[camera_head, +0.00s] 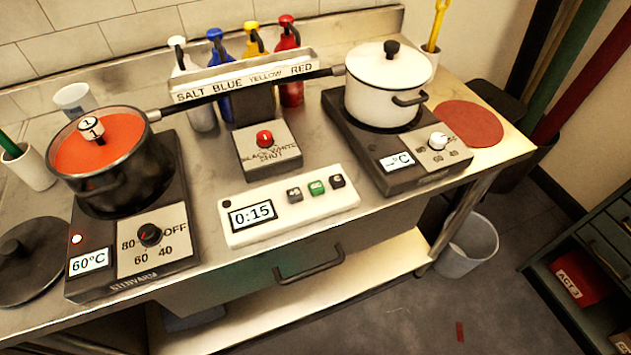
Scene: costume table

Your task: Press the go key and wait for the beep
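A white timer (290,213) lies near the front edge of the table, between two hot plates. Its display (253,215) reads 0:15. To the right of the display is a row of three small keys. The middle one is a green key (316,188), which looks like the go key, though its lettering is too small to read surely. A grey key (294,195) is to its left and a dark key (337,181) to its right. Nothing touches the keys. Neither of my grippers is in view.
A dark pot (125,183) with an orange-red top stands on the left hot plate, reading 60°C. A white lidded pot (383,98) stands on the right hot plate. Dark handles span between them. A red-knobbed box (268,155) sits behind the timer. Several bottles stand behind.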

